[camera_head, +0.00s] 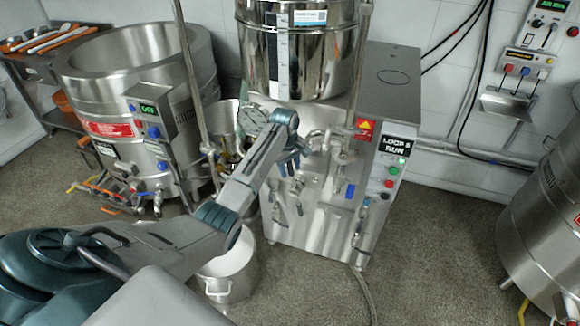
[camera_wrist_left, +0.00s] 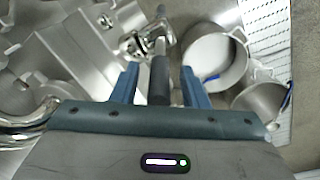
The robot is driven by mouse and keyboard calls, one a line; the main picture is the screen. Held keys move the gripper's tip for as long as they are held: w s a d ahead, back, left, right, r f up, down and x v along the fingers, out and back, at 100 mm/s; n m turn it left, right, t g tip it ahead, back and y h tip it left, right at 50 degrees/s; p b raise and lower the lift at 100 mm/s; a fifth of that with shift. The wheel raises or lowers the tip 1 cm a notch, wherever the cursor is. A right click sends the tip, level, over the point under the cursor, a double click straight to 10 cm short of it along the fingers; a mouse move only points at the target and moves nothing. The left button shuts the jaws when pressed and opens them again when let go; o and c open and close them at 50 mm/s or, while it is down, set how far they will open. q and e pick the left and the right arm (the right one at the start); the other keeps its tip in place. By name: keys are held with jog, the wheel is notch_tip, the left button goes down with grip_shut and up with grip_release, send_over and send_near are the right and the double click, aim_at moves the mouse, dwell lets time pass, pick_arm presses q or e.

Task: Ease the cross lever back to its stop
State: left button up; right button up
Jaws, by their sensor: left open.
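The colloid mill (camera_head: 325,225) stands in the middle of the head view, a steel cabinet with a hopper above. My left gripper (camera_head: 291,160) is in front of the mill's upper front, by the pipes and valves. In the left wrist view a lever with a dark cylindrical grip and a metal end (camera_wrist_left: 159,78) lies between the two blue fingers. The fingers are open, with a gap visible on each side of the grip. In the head view my gripper and wrist hide most of this lever. My right gripper is not in view.
A steel pot (camera_head: 230,278) stands on the floor below my left arm. A jacketed kettle (camera_head: 140,60) is at the left, another tank (camera_head: 545,220) at the right. A blue-handled valve (camera_head: 350,190) and a hose are on the mill's front. Floor right of the mill is clear.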

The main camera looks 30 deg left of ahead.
pick_arm(q)
grip_shut()
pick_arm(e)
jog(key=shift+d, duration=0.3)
pick_arm(q)
jog(key=shift+a, duration=0.1)
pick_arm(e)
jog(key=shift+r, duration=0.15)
